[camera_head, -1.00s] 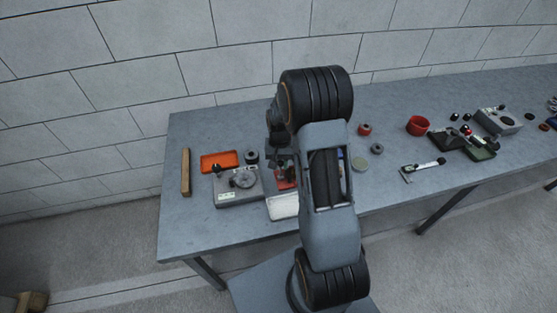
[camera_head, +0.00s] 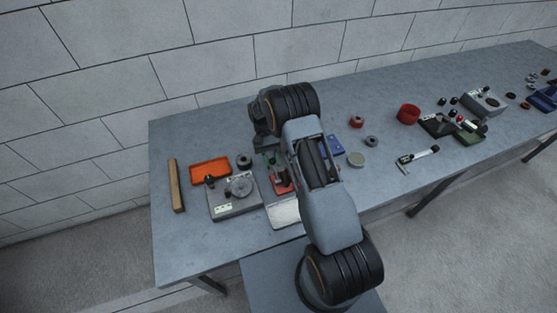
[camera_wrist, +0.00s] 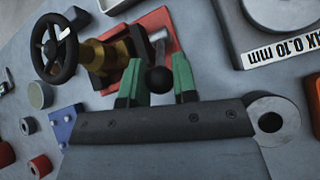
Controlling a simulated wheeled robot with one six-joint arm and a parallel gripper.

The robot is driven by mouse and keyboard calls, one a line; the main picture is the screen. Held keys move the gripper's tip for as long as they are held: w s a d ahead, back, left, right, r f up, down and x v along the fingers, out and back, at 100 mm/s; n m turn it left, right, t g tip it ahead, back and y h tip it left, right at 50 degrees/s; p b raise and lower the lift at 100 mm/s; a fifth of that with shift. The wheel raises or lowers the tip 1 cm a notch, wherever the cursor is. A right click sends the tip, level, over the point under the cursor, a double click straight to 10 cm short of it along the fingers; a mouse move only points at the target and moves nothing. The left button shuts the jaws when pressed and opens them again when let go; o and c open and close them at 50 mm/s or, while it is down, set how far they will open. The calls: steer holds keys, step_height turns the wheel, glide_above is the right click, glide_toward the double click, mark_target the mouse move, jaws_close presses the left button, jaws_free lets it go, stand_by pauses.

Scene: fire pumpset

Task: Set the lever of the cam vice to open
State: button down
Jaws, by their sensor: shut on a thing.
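The cam vice shows in the wrist view as a red base (camera_wrist: 158,24) with dark blocks on it, beside a brass-coloured fitting (camera_wrist: 122,48). A black ball knob (camera_wrist: 160,79), apparently the lever's end, lies between the green fingers of my gripper (camera_wrist: 160,88). The gripper is shut on the lever; the contact is partly hidden. My arm hides much of the vice. The lever's exact angle is unclear.
A black handwheel (camera_wrist: 54,48) stands close to the fitting. A grey gauge block (camera_head: 234,196), an orange tray (camera_head: 210,172) and a dark ring (camera_head: 244,161) lie left of the vice. A blue block (camera_head: 335,146) and small round parts lie to the right. A white tray (camera_head: 284,214) is in front.

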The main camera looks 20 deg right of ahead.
steer(key=shift+f, duration=0.15)
stand_by(0.4)
steer(key=c, duration=1.2)
jaws_free()
steer(key=shift+w, duration=0.15)
steer(key=shift+w+r, duration=0.3)
steer(key=shift+w, duration=0.15)
steer(key=p+v, duration=0.5)
steer(key=v, duration=0.5)
steer(key=shift+w+r, duration=0.3)
